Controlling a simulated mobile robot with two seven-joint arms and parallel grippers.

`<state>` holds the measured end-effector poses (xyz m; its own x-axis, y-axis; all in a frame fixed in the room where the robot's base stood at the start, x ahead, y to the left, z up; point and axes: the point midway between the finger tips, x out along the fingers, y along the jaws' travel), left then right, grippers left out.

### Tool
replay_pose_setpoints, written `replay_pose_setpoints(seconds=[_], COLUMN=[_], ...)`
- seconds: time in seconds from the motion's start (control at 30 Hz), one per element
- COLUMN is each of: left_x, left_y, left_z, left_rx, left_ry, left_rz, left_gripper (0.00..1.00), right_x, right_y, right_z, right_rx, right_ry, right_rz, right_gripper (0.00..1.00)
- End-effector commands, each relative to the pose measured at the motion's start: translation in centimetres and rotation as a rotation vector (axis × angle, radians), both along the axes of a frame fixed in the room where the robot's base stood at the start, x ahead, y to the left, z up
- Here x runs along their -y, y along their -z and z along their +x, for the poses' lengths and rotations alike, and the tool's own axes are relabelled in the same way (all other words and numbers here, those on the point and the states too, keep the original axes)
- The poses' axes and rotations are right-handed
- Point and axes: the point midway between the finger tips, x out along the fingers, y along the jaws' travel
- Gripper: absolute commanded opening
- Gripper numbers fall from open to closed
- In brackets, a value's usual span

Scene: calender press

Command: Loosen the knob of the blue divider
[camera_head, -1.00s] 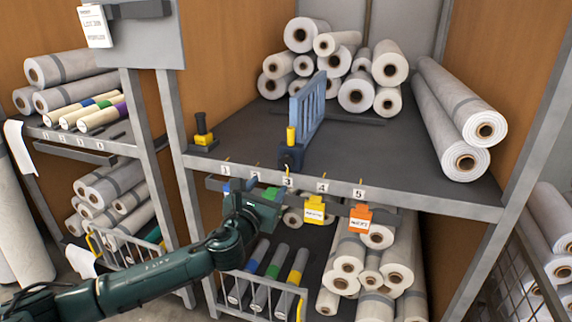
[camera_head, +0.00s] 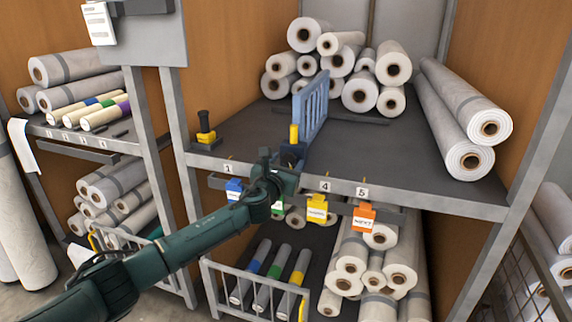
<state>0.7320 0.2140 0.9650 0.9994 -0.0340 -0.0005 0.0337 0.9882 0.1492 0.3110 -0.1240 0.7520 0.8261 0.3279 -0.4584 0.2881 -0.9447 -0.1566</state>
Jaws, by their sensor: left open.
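The blue divider (camera_head: 313,108) stands upright on the dark shelf (camera_head: 400,150), right of its middle-left part. Its knob (camera_head: 294,133) is a yellow upright piece on a dark blue base at the divider's front end, near the shelf's front edge. My left gripper (camera_head: 272,158) is open at the shelf's front edge, just left of and in front of the knob. It hides part of the divider's base and some number labels. I cannot tell whether it touches the base. My right gripper is not in view.
A black and yellow stop (camera_head: 205,132) stands at the shelf's left front corner. White rolls (camera_head: 335,60) are stacked at the back and more (camera_head: 465,125) lie at right. Yellow (camera_head: 317,208) and orange (camera_head: 363,216) tags hang below the shelf edge. The shelf between is clear.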

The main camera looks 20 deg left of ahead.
Motion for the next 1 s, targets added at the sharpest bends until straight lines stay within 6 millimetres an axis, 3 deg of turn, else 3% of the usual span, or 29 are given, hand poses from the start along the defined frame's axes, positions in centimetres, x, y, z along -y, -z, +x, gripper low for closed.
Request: replay_pose_setpoints(seconds=[0.13,0.67,1.0], left_x=[0.02,0.01,0.01], left_y=[-0.04,-0.02,-0.03], left_z=[-0.01,-0.04,-0.04], left_rx=[0.001,0.0,-0.002], left_ry=[0.0,0.0,0.0], left_rz=[0.0,0.0,-0.051], left_gripper=[0.55,0.11,0.11], right_x=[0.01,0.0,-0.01], right_y=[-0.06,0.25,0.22], right_z=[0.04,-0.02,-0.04], right_rx=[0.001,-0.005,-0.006], right_ry=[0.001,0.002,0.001], right_rz=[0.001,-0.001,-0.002], right_gripper=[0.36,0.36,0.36])
